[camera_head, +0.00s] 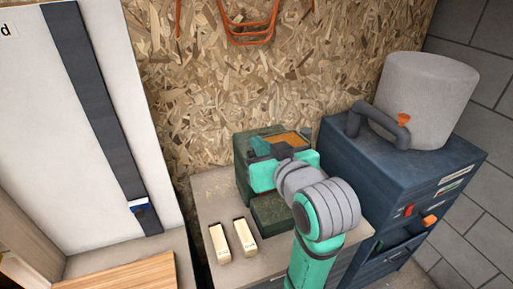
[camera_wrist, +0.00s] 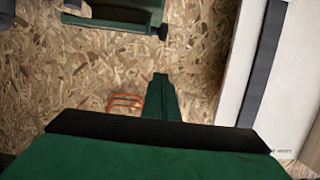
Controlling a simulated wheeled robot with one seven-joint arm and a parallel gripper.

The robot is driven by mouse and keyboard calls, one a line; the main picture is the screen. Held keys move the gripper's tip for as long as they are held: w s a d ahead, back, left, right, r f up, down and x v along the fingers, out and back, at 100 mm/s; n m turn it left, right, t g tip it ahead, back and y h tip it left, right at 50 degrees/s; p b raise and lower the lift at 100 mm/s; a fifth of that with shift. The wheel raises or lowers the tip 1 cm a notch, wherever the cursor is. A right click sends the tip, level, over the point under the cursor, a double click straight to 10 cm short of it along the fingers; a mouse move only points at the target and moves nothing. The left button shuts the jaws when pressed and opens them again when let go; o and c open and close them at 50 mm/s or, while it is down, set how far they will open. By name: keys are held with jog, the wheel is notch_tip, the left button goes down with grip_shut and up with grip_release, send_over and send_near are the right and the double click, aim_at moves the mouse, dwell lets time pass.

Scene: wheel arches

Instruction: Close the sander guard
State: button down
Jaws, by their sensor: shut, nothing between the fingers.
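The sander (camera_head: 245,170) is a dark green machine on the bench, with an orange-brown surface on its top. A lower dark green block (camera_head: 270,213) juts out at its front. Part of a dark green machine, seemingly the sander (camera_wrist: 120,20), shows at the top of the wrist view, which looks upside down. I cannot tell the guard apart from the body. My arm covers the sander's right side in the head view. My gripper (camera_wrist: 160,82) is shut and empty in the wrist view, apart from the green machine part there.
Two cream blocks (camera_head: 232,240) lie on the bench (camera_head: 210,190), left of my arm. A blue cabinet (camera_head: 400,165) with a grey drum (camera_head: 428,88) and hose stands close on the right. A chipboard wall (camera_head: 200,90) stands behind. A white panel (camera_head: 50,110) stands at left.

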send_over(250, 155)
jog(key=w, duration=0.2)
jog(key=shift+w+a+f, duration=0.1)
jog(key=shift+a+f, duration=0.1)
jog(key=shift+f, duration=0.4)
jog(key=shift+a+f, duration=0.15)
jog(key=shift+f, duration=0.45)
jog(key=shift+s+d+f, duration=0.25)
jog(key=shift+s+f, duration=0.4)
jog(key=shift+f, duration=0.25)
jog(key=shift+s+d+f, duration=0.2)
jog(key=shift+s+f, duration=0.25)
jog(key=shift+f, duration=0.3)
